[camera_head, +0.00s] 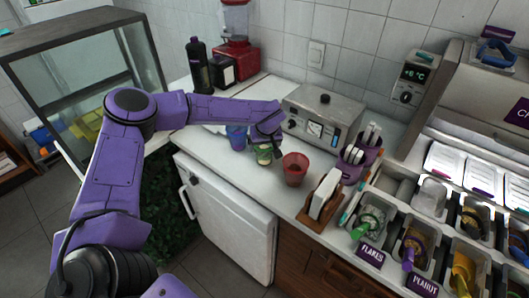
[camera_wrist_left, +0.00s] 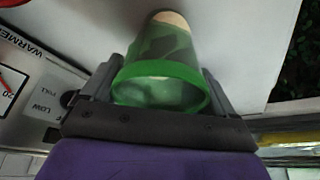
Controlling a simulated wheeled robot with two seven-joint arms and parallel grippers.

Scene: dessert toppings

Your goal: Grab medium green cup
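The green cup (camera_head: 264,156) stands on the white counter between a blue cup (camera_head: 236,138) and a red cup (camera_head: 294,170). My left gripper (camera_head: 267,147) is at the green cup, partly covering its upper part. One finger is close along each side of the rim. Whether they press on it cannot be told. My right gripper is not in view.
The warmer box (camera_head: 322,121) stands close behind the cups. A napkin holder (camera_head: 322,197) and the topping bins (camera_head: 420,240) are to the right. A glass case (camera_head: 70,80) is at left.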

